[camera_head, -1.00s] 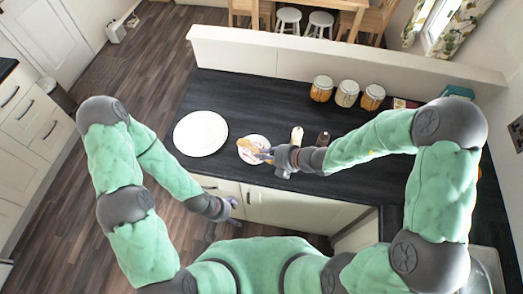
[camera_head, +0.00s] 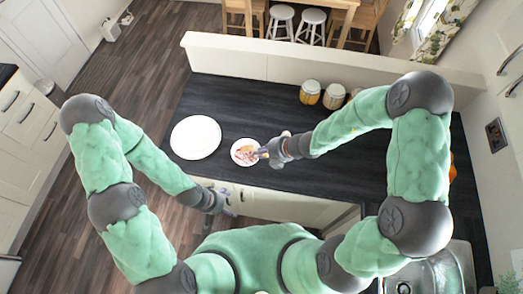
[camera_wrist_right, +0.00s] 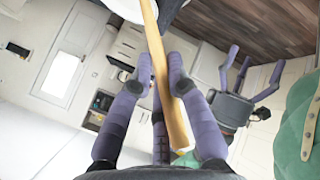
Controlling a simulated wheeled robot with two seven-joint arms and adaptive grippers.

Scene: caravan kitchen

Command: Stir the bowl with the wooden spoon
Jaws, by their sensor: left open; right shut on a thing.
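A small white bowl (camera_head: 240,142) with reddish contents stands on the dark counter, near its front edge. My right gripper (camera_head: 261,153) is at the bowl's right side in the head view. In the right wrist view, its purple fingers (camera_wrist_right: 163,88) are shut on the wooden spoon (camera_wrist_right: 152,38), whose shaft runs from the top edge down between them. The spoon's far end is out of that view, and I cannot tell whether it touches the contents. My left gripper (camera_head: 229,202) is open and empty, low in front of the counter; it also shows in the wrist view (camera_wrist_right: 242,68).
A large white plate (camera_head: 195,137) lies left of the bowl. A shaker (camera_head: 285,134) stands behind my right gripper. Jars (camera_head: 311,92) stand by the back ledge, partly hidden by my right arm. A sink (camera_head: 437,272) is at lower right. The counter behind the bowl is clear.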

